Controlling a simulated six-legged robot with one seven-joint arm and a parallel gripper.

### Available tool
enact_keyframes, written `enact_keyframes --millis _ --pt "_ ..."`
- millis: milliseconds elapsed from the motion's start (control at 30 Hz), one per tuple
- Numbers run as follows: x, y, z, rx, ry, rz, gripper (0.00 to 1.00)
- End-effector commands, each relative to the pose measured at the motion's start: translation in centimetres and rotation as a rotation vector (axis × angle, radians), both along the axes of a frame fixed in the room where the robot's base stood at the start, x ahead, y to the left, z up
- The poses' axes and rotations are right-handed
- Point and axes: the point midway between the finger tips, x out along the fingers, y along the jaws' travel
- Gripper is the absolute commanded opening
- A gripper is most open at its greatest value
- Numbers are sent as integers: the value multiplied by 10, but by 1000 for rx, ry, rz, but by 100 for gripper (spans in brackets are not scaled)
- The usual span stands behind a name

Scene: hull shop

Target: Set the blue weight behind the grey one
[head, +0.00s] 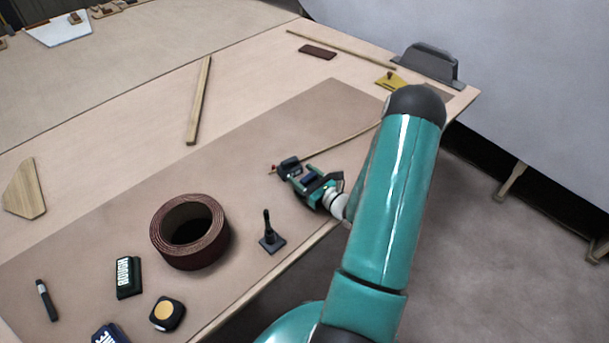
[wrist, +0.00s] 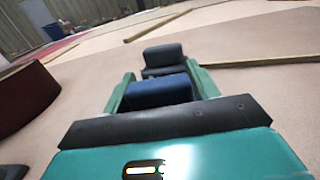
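The blue weight (head: 309,180) is between the two green fingers of my gripper (head: 306,181), low at the table. In the wrist view the blue weight (wrist: 158,92) fills the gap between the fingers (wrist: 160,90), which look shut on it. The grey weight (head: 290,166), a dark block with a raised top, stands just past the fingertips; it shows beyond the blue one in the wrist view (wrist: 163,60). Whether the two weights touch, and whether the blue one rests on the surface, I cannot tell. Its lower part is hidden by my gripper.
A thin wooden strip (head: 342,146) lies close behind the grey weight. A dark red roll (head: 190,232) and a small black stand (head: 271,238) are nearer on the brown mat (head: 335,108). The green ROUGH block (head: 128,278) is left. The mat behind the roll is clear.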

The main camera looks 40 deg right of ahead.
Motion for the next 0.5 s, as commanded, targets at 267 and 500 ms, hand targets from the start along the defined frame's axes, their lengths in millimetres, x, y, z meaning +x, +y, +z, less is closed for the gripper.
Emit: enact_keyframes --millis 267,500 --pt "1 0 1 0 0 1 76" --pt "-6 -2 3 1 1 -1 76"
